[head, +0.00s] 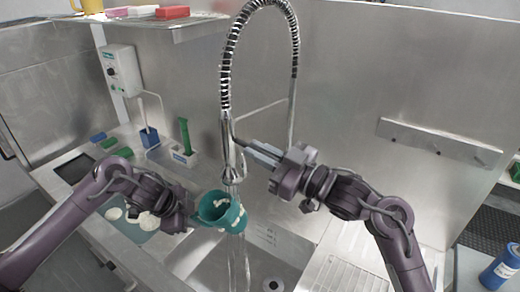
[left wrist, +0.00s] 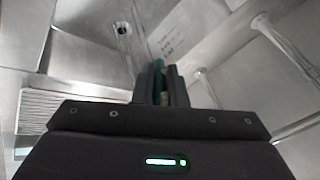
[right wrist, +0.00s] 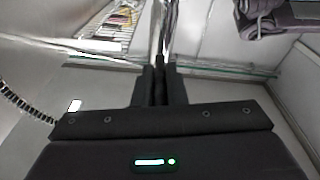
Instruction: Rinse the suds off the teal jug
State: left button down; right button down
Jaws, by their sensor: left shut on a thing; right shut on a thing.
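The teal jug (head: 213,212) is tilted over the sink, with white suds patches on it. My left gripper (head: 194,217) is shut on it at its left side; in the left wrist view only a teal sliver (left wrist: 159,64) shows between the fingers. The chrome spray head (head: 232,172) hangs just above the jug on a coiled hose. My right gripper (head: 242,146) is shut on the spray head's handle from the right; the held part is mostly hidden in the right wrist view (right wrist: 159,82). Water (head: 240,262) runs down at the jug into the sink.
The steel sink (head: 204,258) lies below, with a drain (head: 273,284) and a ribbed drainboard (head: 345,277) to the right. A blue cup (head: 149,137) and a green item (head: 185,135) stand at the back left.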

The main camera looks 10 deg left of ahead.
jog(key=c, duration=1.5)
grip_release()
jog(key=v, duration=1.2)
